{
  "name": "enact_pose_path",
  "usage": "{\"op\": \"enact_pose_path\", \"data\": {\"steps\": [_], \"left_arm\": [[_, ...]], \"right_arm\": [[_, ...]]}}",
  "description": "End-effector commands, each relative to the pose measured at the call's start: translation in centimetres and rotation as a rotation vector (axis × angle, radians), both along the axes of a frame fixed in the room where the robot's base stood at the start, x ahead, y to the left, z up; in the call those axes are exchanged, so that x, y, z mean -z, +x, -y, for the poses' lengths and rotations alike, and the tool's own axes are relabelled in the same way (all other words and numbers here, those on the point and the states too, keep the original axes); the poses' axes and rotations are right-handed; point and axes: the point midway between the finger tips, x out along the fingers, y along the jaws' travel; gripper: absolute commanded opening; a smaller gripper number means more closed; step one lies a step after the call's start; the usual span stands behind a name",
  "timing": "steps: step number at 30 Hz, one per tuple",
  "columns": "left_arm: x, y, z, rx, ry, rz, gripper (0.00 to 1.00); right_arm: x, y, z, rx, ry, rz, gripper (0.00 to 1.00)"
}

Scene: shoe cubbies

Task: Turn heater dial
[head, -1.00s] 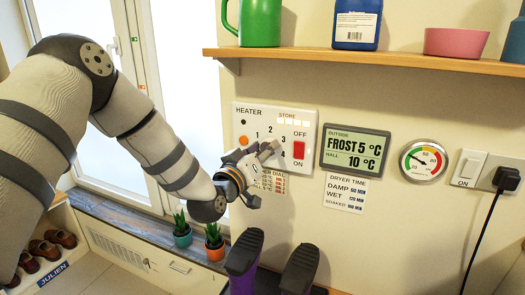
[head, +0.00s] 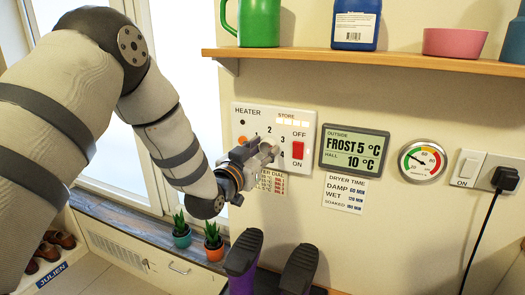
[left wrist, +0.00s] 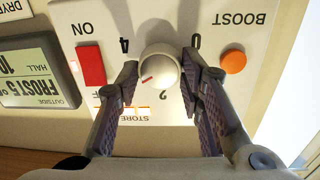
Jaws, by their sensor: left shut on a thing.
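The white heater panel (head: 309,122) is on the wall under the shelf. Its round dial (left wrist: 160,72) shows in the left wrist view, upside down, with a red mark pointing between the printed 2 and 4, toward the left-hand finger. My left gripper (head: 266,154) is at the panel and hides most of the dial in the head view. In the left wrist view my left gripper's fingers (left wrist: 162,78) stand on both sides of the dial, shut on it. The 3 is hidden there. My right gripper is not in view.
A red switch (head: 298,150) is close right of the gripper, and an orange button (left wrist: 233,61) is beside the dial. A wooden shelf (head: 380,62) juts out above. Potted plants (head: 214,243) and purple boots (head: 243,262) stand below.

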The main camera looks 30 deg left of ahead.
Motion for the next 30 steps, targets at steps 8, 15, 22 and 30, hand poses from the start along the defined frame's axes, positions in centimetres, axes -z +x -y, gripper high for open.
{"op": "enact_pose_path", "data": {"steps": [8,15,22,30], "left_arm": [[-0.6,0.1,-0.1,-0.002,0.006,0.013,0.07],[-0.5,0.1,-0.1,-0.002,0.005,0.011,0.55],[-0.2,0.1,0.0,-0.001,0.005,0.005,0.55],[-0.1,-3.9,0.0,0.000,0.003,0.000,0.55]], "right_arm": [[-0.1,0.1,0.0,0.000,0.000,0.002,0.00],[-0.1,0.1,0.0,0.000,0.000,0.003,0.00],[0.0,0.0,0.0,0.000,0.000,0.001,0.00],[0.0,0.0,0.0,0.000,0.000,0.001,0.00]]}}
